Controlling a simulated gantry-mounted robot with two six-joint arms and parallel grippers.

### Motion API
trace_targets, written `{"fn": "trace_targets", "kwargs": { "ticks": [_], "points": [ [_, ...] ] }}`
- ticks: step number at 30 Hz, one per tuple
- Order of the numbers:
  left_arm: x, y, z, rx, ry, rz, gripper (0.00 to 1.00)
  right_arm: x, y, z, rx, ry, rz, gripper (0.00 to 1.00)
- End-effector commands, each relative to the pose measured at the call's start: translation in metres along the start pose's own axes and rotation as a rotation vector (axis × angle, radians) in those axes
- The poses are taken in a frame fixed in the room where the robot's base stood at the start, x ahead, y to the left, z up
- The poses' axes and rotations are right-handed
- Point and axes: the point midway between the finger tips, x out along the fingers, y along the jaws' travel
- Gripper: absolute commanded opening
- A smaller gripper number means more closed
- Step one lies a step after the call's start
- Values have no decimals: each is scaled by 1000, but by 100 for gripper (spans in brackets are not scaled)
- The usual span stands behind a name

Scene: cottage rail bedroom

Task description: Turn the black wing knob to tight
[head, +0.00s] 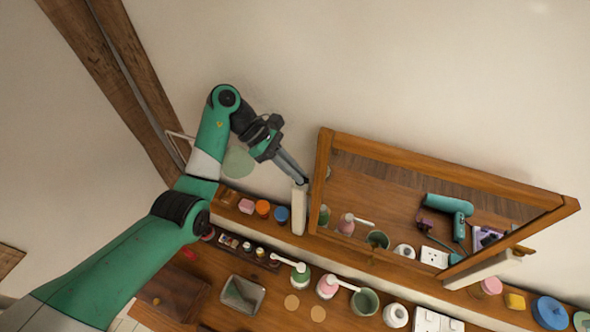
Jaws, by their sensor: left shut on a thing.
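My left gripper (300,178) reaches in from the left to the top of a pale post (299,208) beside the left edge of the tilting mirror (430,205). Its fingers are shut on a small dark thing at the post top, which I take to be the black wing knob (304,182). The knob is mostly hidden by the fingertips, so its angle cannot be told. The mirror has a wooden frame and leans between two posts. My right gripper is not in view.
On the tabletop are pump bottles (327,287), a green cup (365,301), a glass tray (242,295) and a white socket block (436,321). The wall above the mirror is bare.

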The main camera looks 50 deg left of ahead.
Motion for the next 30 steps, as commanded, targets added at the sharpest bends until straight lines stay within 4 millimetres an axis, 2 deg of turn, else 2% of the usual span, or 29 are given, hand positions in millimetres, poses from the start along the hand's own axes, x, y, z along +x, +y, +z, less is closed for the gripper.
{"fn": "trace_targets", "kwargs": {
  "ticks": [13,14,18,26,30],
  "points": [
    [2,1,0,8,0,-3,0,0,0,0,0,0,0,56],
    [2,1,0,8,0,-3,14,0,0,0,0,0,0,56],
    [1,1,0,7,0,-4,39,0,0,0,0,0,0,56],
    [1,1,0,7,0,-5,39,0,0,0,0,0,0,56],
    [2,2,8,17,1,-16,39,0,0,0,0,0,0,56]
  ]
}}
